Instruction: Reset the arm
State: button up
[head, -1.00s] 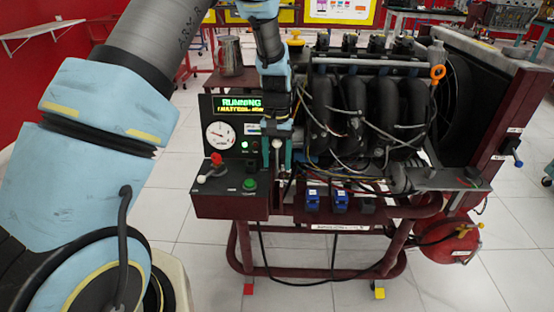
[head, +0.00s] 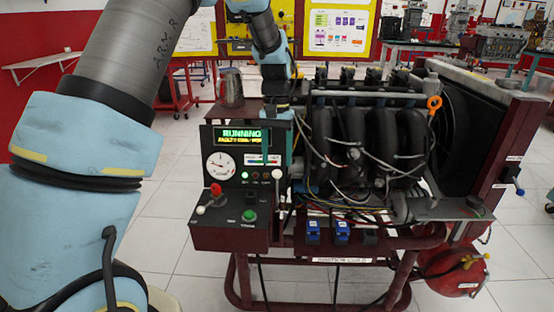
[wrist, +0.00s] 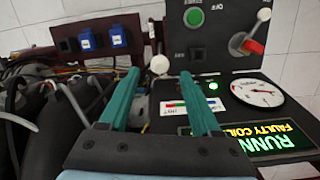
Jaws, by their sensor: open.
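My gripper (wrist: 160,74) is open and empty, its two teal fingers apart. In the head view my gripper (head: 289,145) hangs in front of the engine trainer's control panel, seen mostly edge-on. A lever with a white knob (head: 277,174) stands at the panel's right edge. In the wrist view the white knob (wrist: 159,65) shows between and just beyond the fingertips, and I see no contact. The panel display (head: 242,137) reads RUNNING with a fault line below. A round gauge (head: 220,165) sits under it.
The engine (head: 360,140) with loose wires and hoses is right of my gripper. Blue relays (head: 313,231) sit below it. A red knob (head: 216,190) and a green button (head: 249,215) are on the panel's ledge. A metal mug (head: 231,88) stands behind the panel. White floor is open at left.

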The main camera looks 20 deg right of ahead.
jog(key=a+r+n+t+h+p, duration=0.1)
jog(key=a+r+n+p, duration=0.4)
jog(key=a, duration=1.2)
jog(key=s+a+r+p, duration=0.1)
jog(key=s+a+r, duration=0.1)
jog(key=a, duration=0.3)
jog(key=s+a+r+t+p, duration=0.1)
jog(key=s+a+r, duration=0.1)
jog(key=a, duration=0.3)
jog(key=s+a+r+n+t+p, duration=0.1)
jog(key=s+a+r+p, duration=0.1)
jog(key=s+a, duration=0.2)
jog(key=shift+s+a+r, duration=0.35)
jog(key=shift+a, duration=0.3)
